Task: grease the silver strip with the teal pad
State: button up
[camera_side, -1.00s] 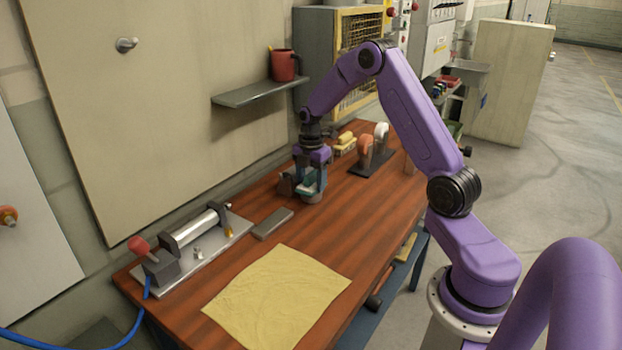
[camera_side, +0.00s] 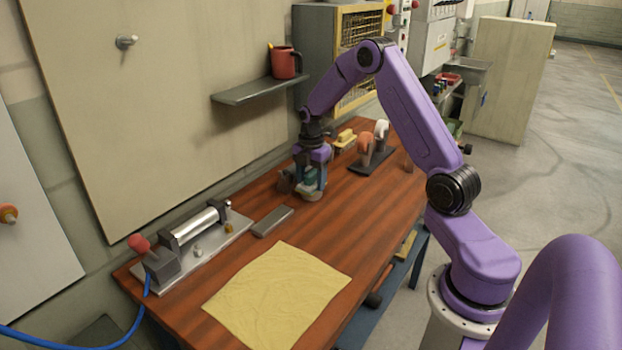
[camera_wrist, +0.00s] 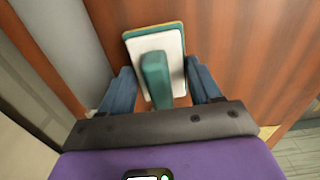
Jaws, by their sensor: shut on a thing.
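The teal pad has a teal handle (camera_wrist: 155,77) on a pale plate with a thin yellowish edge. My gripper (camera_wrist: 160,72) is shut on this handle, with a blue finger on each side. In the side view my gripper (camera_side: 311,185) points down at the far part of the table, with the teal handle partly hidden between its fingers. A round pale grey thing shows just under it; I cannot tell if the pad touches it.
A grey fixture with a silver cylinder (camera_side: 196,228) and red knob stands at the left. A yellow cloth (camera_side: 277,298) lies in front. A small dark block (camera_side: 285,180) is close beside my gripper. Orange- and white-handled tools stand on a dark base (camera_side: 371,163) behind. A shelf (camera_side: 260,92) juts from the wall.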

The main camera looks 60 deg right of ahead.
aim_at(311, 173)
dwell(0.6)
jog(key=shift+r, duration=3.5)
